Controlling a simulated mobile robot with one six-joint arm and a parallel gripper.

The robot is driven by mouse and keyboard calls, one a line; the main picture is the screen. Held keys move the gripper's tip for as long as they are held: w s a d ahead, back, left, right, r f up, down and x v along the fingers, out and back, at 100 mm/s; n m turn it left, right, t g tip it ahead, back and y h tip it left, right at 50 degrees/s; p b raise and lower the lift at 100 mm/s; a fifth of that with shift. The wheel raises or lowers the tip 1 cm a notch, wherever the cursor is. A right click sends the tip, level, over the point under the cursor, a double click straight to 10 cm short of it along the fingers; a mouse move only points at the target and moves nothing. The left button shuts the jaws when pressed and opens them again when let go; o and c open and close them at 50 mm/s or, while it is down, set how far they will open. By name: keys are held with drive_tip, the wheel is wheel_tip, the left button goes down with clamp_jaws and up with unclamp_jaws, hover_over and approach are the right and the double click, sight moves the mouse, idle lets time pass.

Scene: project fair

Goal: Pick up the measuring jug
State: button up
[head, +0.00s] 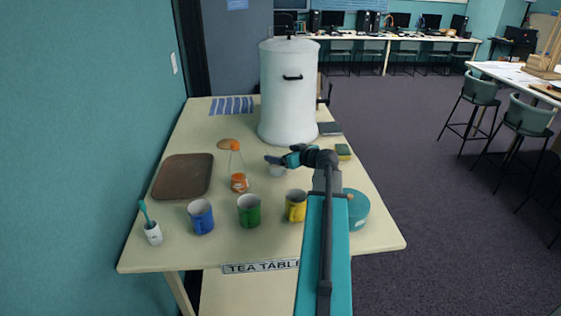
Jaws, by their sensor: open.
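The vessel's handle and any markings cannot be made out.
A bottle with orange contents (238,176) stands close left. Blue (201,217), green (249,211) and yellow (296,206) mugs line the front. A tall white urn (287,95) stands behind. A teal tin (358,210) is right, a brown tray (183,176) left.

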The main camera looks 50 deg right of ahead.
sight(272, 151)
drive_tip(key=shift+x, duration=1)
drive_tip(key=p+x, duration=0.3)
drive_tip(key=shift+w+d, duration=0.1)
drive_tip(key=shift+d, duration=0.05)
drive_tip(key=shift+p+x, duration=0.3)
drive_tip(key=shift+x, duration=0.7)
drive_tip(key=shift+f, duration=0.2)
drive_tip(key=c, duration=1.3)
drive_tip(key=shift+r, duration=0.2)
